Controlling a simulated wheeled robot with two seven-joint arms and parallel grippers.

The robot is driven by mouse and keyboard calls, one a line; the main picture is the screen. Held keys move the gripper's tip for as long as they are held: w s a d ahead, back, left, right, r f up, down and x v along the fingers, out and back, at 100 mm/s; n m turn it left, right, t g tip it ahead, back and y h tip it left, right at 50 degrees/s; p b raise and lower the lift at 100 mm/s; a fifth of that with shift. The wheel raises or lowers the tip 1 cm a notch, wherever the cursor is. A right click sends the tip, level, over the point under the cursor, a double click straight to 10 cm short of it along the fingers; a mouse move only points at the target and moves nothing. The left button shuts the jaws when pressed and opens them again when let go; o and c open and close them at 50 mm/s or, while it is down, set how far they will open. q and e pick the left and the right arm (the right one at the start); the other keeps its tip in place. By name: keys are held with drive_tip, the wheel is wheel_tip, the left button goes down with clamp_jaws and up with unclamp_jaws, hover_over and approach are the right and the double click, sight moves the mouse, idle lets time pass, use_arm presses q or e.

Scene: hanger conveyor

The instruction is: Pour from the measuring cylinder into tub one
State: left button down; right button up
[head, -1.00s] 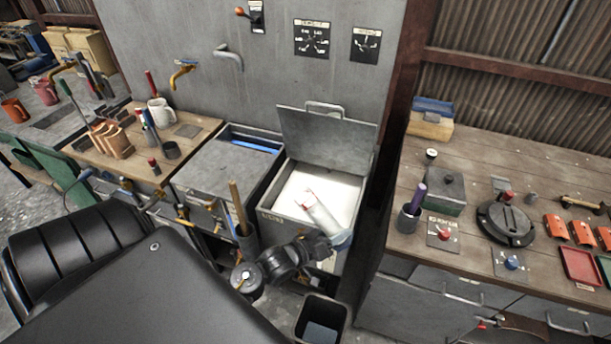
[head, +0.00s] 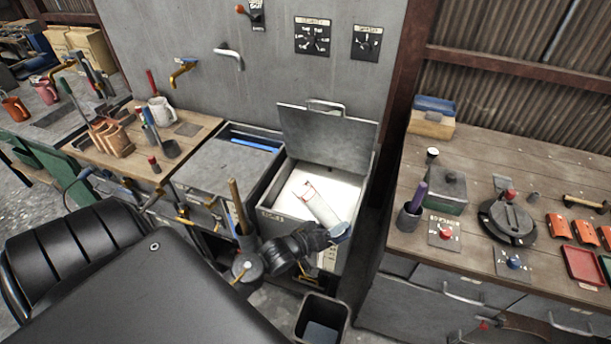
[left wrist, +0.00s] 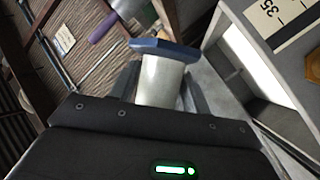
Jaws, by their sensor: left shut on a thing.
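The measuring cylinder (head: 319,205), pale with a blue base (head: 342,234), is tilted far over above an open tub (head: 271,212). Its mouth end points up-left in the head view, over the tub's bright white inside. I cannot tell whether anything flows from it. My left gripper (head: 328,232) is shut on the cylinder near its base, at the tub's front right edge. The left wrist view shows the cylinder (left wrist: 159,80) between the two fingers, with its blue base (left wrist: 165,48) outward. The number on the tub is not readable. My right gripper is out of view.
The tub's grey lid (head: 328,135) stands raised behind it. A dark bin (head: 322,320) stands on the floor in front. A wooden bench (head: 470,165) with tools is at the right, across a narrow gap.

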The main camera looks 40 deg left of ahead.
use_arm(q)
drive_tip(key=shift+w, duration=0.45)
drive_tip(key=shift+w+a+f, duration=0.2)
drive_tip(key=shift+a, duration=0.1)
drive_tip(key=shift+w+a+f+b, duration=0.15)
drive_tip(key=shift+w+b, duration=0.25)
drive_tip(key=shift+w+a+f+b, duration=0.3)
drive_tip(key=shift+w+a, duration=0.2)
drive_tip(key=shift+w, duration=0.1)
drive_tip(key=shift+w+a+f, duration=0.1)
drive_tip(key=shift+w+a, duration=0.1)
drive_tip(key=shift+w, duration=0.05)
drive_tip(key=shift+w+a+f+b, duration=0.4)
drive_tip(key=shift+w+a+b, duration=0.2)
drive_tip(key=shift+w, duration=0.2)
drive_tip(key=shift+w+a+f+b, duration=0.4)
drive_tip(key=shift+w+a+b, duration=0.15)
drive_tip(key=shift+w, duration=0.2)
drive_tip(key=shift+w+a+f+n+b, duration=0.35)
drive_tip(key=shift+w+a+b, duration=0.25)
drive_tip(key=shift+w, duration=0.2)
